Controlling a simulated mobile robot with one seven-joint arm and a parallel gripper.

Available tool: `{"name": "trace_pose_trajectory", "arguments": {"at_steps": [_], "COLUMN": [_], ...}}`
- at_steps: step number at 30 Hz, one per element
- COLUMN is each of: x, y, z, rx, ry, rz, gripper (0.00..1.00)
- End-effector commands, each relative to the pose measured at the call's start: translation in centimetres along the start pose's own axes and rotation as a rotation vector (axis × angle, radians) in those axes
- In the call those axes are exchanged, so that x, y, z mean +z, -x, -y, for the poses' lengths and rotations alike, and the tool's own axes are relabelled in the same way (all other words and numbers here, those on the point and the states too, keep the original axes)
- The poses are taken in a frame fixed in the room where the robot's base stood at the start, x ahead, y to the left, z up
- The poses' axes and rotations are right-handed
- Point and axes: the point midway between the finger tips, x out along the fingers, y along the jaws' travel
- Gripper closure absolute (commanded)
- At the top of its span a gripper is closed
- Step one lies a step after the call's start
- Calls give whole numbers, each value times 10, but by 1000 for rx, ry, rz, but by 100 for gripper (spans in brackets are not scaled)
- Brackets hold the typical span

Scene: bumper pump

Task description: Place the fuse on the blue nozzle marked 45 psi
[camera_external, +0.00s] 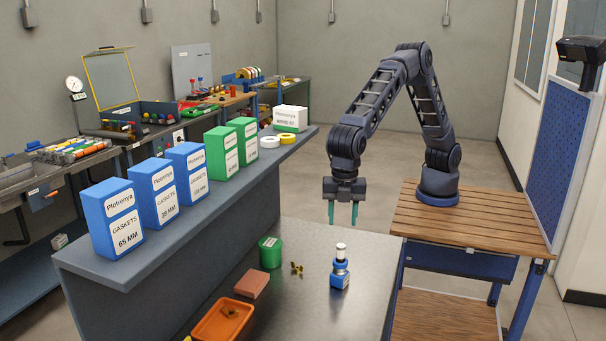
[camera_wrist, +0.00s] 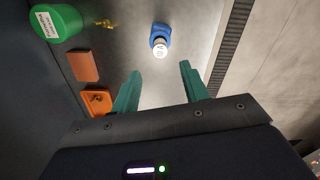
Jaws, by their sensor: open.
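A blue nozzle (camera_external: 340,275) stands upright on the dark metal table. A white and dark cylinder (camera_external: 341,251), which looks like the fuse, sits upright on top of it. In the wrist view the blue nozzle (camera_wrist: 160,32) shows near the top with the white-ended cylinder (camera_wrist: 159,48) on it. The nozzle's label is too small to read. My gripper (camera_external: 343,224) is open and empty, pointing down above the table. In the wrist view its two teal fingers (camera_wrist: 160,84) are apart, with bare table between them.
A green container (camera_external: 270,252), a brass wing-shaped part (camera_external: 297,269), a reddish block (camera_external: 252,284) and an orange tray (camera_external: 222,322) lie left of the nozzle. A raised shelf with blue and green gasket boxes (camera_external: 118,217) borders the table.

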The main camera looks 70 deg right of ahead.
Motion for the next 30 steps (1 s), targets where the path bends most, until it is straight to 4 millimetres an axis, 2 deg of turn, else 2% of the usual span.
{"name": "trace_pose_trajectory", "arguments": {"at_steps": [6, 24, 27, 30], "x": [0, 1, 10, 33], "y": [18, 20, 26, 44], "z": [0, 0, -5, -16], "rx": [1, 0, 5, 17], "ry": [0, -1, -15, -50], "rz": [-1, 0, -4, -14], "gripper": [55, 55, 55, 55]}}
